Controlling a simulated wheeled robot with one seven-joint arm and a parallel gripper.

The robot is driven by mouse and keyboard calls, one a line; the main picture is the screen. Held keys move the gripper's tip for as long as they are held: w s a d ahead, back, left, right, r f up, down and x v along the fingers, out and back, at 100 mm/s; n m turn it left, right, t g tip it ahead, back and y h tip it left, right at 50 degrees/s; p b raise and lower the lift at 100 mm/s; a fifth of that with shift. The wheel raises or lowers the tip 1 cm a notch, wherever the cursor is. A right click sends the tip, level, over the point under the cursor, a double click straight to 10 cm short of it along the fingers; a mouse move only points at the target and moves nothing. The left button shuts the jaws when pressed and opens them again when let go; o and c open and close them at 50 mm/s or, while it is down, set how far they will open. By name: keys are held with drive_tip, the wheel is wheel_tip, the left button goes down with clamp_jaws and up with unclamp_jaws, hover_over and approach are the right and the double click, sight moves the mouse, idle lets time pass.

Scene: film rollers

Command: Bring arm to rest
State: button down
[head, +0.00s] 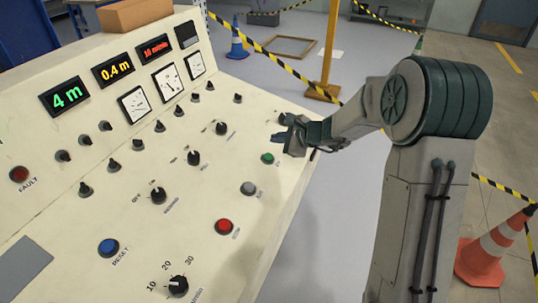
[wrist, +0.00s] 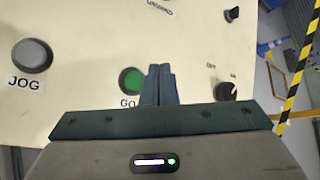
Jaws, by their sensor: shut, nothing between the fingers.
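My gripper (head: 279,137) is at the right edge of the cream control panel (head: 130,200) in the head view, with my arm bent out to the right. In the wrist view, the two fingers of my gripper (wrist: 158,70) are together with nothing between them. The green GO button (wrist: 130,79) is just left of the fingertips, and its label is partly hidden by my gripper. The same green button (head: 268,158) shows below my gripper in the head view. I cannot tell the exact gap between the fingertips and the panel.
The panel carries several knobs, a red button (head: 223,227), a grey JOG button (wrist: 33,55), a blue button (head: 108,247) and lit displays (head: 66,97). Striped tape (head: 270,57), a yellow post (head: 328,50) and an orange cone (head: 492,250) stand beyond. Grey floor lies right of the panel.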

drive_tip(key=s+d+r+n+g+h, duration=0.1)
drive_tip(key=s+d+r+n+g, duration=0.15)
drive_tip(key=s+n, duration=0.4)
drive_tip(key=s+d+r+n+g+h, duration=0.1)
drive_tip(key=s+r+n+h, duration=0.2)
drive_tip(key=s, duration=0.7)
drive_tip(key=s+d+r+n+h, duration=0.1)
drive_tip(key=s+d+n+h, duration=0.4)
drive_tip(key=s+d, duration=0.8)
drive_tip(key=s+n, duration=0.2)
drive_tip(key=s, duration=0.1)
drive_tip(key=shift+s+d+h, duration=0.2)
drive_tip(key=shift+s+h, duration=0.1)
drive_tip(key=shift+s, duration=0.1)
